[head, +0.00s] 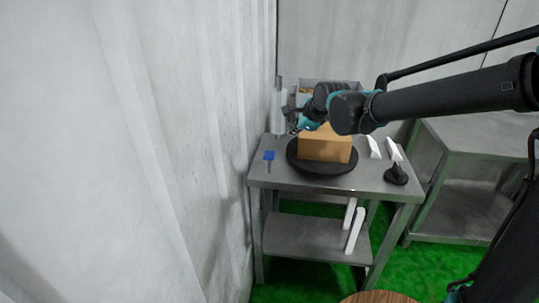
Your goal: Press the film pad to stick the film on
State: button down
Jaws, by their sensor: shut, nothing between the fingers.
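A brown cardboard box (325,148) sits on a round black turntable (325,169) on the grey metal table (285,179). My gripper (292,114) is small in view at the far left end of my arm, just behind and above the box's left top edge. It is shut and empty. A pale upright roll (279,106), which looks like film, stands behind the table's left side, close to my gripper. I cannot make out a separate film pad or any film on the box. My arm hides part of the box's top and what lies behind it.
A small blue-topped item (269,156) is at the table's left. White pieces (374,147) and a black knob-like object (396,174) are at its right. White bars (355,231) lean at the lower shelf (305,240). Another grey table (475,135) stands right. A corrugated wall (150,140) is close on the left.

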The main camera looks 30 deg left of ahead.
jog(key=r+m, duration=0.2)
send_over(269, 153)
jog(key=s+d, duration=0.1)
jog(key=shift+f+y, duration=0.2)
jog(key=shift+y, duration=0.2)
jog(key=shift+f, duration=4.4)
jog(key=shift+f, duration=0.4)
jog(key=shift+f, duration=1.15)
jog(key=shift+r, duration=1.55)
